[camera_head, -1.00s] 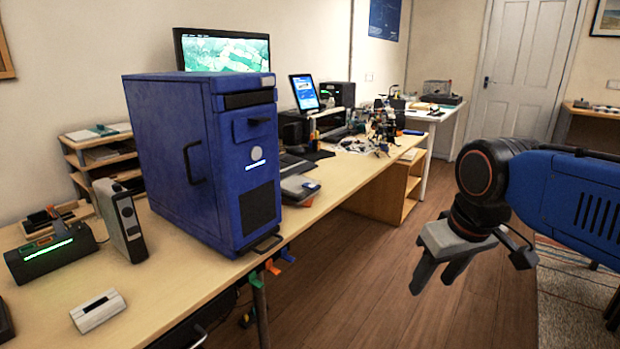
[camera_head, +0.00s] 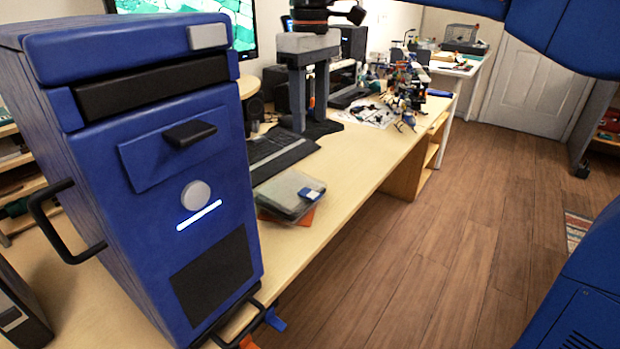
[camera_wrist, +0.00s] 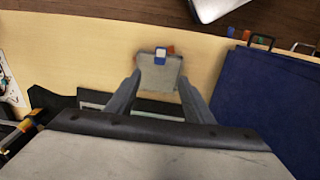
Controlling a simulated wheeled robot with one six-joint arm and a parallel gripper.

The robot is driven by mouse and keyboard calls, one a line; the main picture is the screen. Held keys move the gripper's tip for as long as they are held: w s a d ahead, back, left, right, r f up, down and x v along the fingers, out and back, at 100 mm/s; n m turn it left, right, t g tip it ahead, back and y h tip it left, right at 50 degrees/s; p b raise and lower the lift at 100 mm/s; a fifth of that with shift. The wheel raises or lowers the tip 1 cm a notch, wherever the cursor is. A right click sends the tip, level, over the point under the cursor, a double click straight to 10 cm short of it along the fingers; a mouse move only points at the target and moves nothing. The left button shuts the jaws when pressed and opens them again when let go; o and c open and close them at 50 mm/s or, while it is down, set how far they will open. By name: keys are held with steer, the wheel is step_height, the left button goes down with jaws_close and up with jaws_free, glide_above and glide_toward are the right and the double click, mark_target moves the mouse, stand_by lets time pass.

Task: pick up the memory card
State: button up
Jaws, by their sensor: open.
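The memory card is a small blue and white piece (camera_head: 311,193) lying on a grey, see-through flat case (camera_head: 284,188) near the front edge of the desk. In the wrist view the memory card (camera_wrist: 161,54) lies at the case's far edge, with the case (camera_wrist: 158,76) under it. My gripper (camera_head: 309,124) points down above the desk, behind the case and apart from it. Its two fingers are open and empty. In the wrist view the card shows just beyond the gap between the fingertips (camera_wrist: 159,77).
A large blue cabinet (camera_head: 215,150) stands at the left of the case, tall and close. Something orange (camera_head: 308,216) sticks out under the case. A dark keyboard (camera_head: 280,152) lies behind it. Small parts and cables (camera_head: 375,112) crowd the desk farther back. Bare desk lies right of the case.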

glide_above(305, 191)
steer(key=f, duration=1.2)
steer(key=shift+s+d, duration=0.15)
steer(key=shift+d, duration=0.2)
steer(key=shift+w+a+f, duration=0.1)
steer(key=shift+a+f, duration=0.1)
steer(key=shift+f, duration=1.15)
steer(key=shift+w+a+f, duration=0.1)
steer(key=shift+a+f, duration=0.1)
steer(key=shift+f, duration=1.1)
steer(key=shift+c, duration=0.3)
steer(key=c, duration=1.1)
